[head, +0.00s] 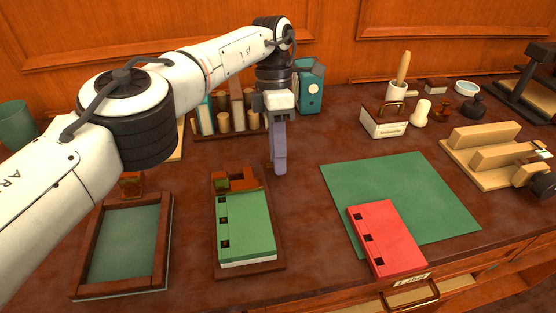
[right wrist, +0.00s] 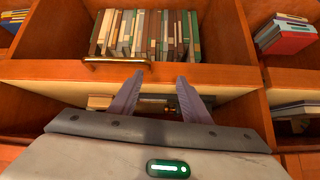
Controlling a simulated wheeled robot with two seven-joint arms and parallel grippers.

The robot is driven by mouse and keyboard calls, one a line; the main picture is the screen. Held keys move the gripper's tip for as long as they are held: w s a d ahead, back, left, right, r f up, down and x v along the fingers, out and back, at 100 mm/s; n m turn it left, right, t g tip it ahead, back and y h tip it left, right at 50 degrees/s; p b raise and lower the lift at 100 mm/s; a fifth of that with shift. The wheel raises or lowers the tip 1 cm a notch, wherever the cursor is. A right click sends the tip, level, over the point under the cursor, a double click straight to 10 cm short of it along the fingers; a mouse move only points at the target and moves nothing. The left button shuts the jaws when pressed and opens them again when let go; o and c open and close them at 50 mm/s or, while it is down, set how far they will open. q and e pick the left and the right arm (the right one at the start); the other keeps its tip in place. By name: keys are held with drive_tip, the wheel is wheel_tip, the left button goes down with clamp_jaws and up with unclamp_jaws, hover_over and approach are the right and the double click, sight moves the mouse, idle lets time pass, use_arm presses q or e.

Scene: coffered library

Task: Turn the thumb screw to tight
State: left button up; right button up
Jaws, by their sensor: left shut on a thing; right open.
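My left gripper (head: 279,160) points down over the bare table behind the green book. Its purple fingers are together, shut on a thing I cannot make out. My right gripper (right wrist: 160,92) is open, its two purple fingers apart with nothing seen between them; it is not clearly visible in the head view. A wooden press (head: 482,143) with parallel beams stands at the right of the table. A dark round part (head: 543,185) shows at its right end, cut by the picture edge. I cannot tell whether this is the thumb screw, or its setting.
A green book (head: 245,225) lies on a wooden board, beside a framed tray (head: 124,245). A red book (head: 386,238) overlaps the green mat (head: 400,190). A tool rack (head: 228,130) stands behind my left gripper. In the right wrist view, books (right wrist: 150,35) fill a shelf.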

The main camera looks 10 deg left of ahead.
use_arm(q)
drive_tip(key=shift+w+r, duration=0.15)
use_arm(e)
drive_tip(key=shift+w+a+r, duration=0.15)
drive_tip(key=shift+w, duration=0.05)
use_arm(q)
drive_tip(key=o, duration=0.9)
drive_tip(key=shift+c, duration=0.2)
drive_tip(key=shift+o, duration=0.9)
